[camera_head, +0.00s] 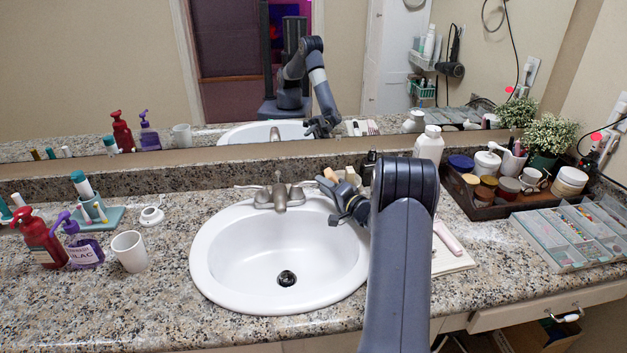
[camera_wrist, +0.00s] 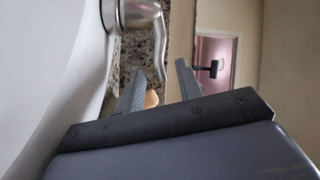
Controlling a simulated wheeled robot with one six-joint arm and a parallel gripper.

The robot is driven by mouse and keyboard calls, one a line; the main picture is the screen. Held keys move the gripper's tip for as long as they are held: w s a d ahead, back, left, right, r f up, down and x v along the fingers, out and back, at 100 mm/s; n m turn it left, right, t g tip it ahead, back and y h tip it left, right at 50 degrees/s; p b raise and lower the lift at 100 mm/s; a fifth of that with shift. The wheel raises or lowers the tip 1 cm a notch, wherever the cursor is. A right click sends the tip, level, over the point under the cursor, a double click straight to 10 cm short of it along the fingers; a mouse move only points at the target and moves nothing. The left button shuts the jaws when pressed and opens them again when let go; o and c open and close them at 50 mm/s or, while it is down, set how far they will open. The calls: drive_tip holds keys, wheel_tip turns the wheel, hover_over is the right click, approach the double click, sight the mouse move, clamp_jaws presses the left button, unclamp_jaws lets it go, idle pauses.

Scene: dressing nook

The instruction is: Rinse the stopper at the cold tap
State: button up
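The chrome tap (camera_head: 280,194) stands at the back of the white sink (camera_head: 215,262), with a lever on each side. My gripper (camera_head: 327,201) is over the sink's back right rim, near the right lever (camera_head: 308,184). In the wrist view my gripper (camera_wrist: 160,67) has its fingers apart with nothing held between them. The tap body (camera_wrist: 140,14) and a lever (camera_wrist: 161,52) show ahead of the fingers. A small white round piece with a loop (camera_head: 151,215), possibly the stopper, lies on the counter left of the sink. The drain (camera_head: 287,279) looks dark. No running water shows.
A white cup (camera_head: 129,251), red pump bottle (camera_head: 41,240) and purple pump bottle (camera_head: 82,245) stand at left. Tan-topped items (camera_head: 331,176) stand close behind my gripper. A white bottle (camera_head: 429,145), jar tray (camera_head: 487,211) and divided box (camera_head: 543,256) are at right.

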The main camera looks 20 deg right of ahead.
drive_tip(key=x, duration=0.5)
drive_tip(key=shift+c, duration=0.5)
clamp_jaws()
